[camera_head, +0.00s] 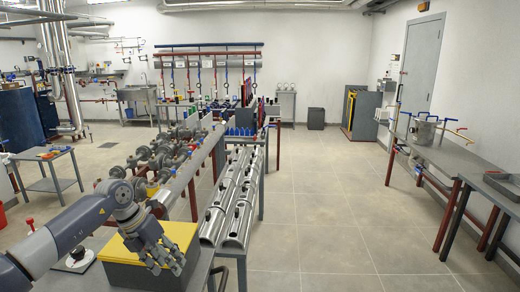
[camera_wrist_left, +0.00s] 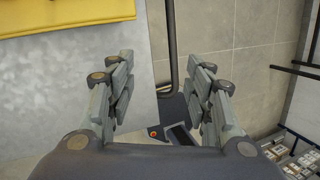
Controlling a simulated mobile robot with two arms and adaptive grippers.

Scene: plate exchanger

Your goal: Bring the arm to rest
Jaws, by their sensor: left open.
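My left gripper (camera_head: 165,262) reaches in from the lower left in the head view. It hangs in front of a grey box with a yellow top (camera_head: 182,240) on the near bench. In the left wrist view my left gripper (camera_wrist_left: 160,100) has its two fingers spread apart with nothing between them. The yellow part (camera_wrist_left: 65,15) shows at the upper left there, over a grey surface. My right gripper is not in view.
A bench with several grey valves (camera_head: 150,160) runs away behind the box. Silver cylinders (camera_head: 232,195) lie on a rack beside it. The tiled floor (camera_head: 320,220) to the right is clear. A side bench (camera_head: 450,158) stands along the right wall.

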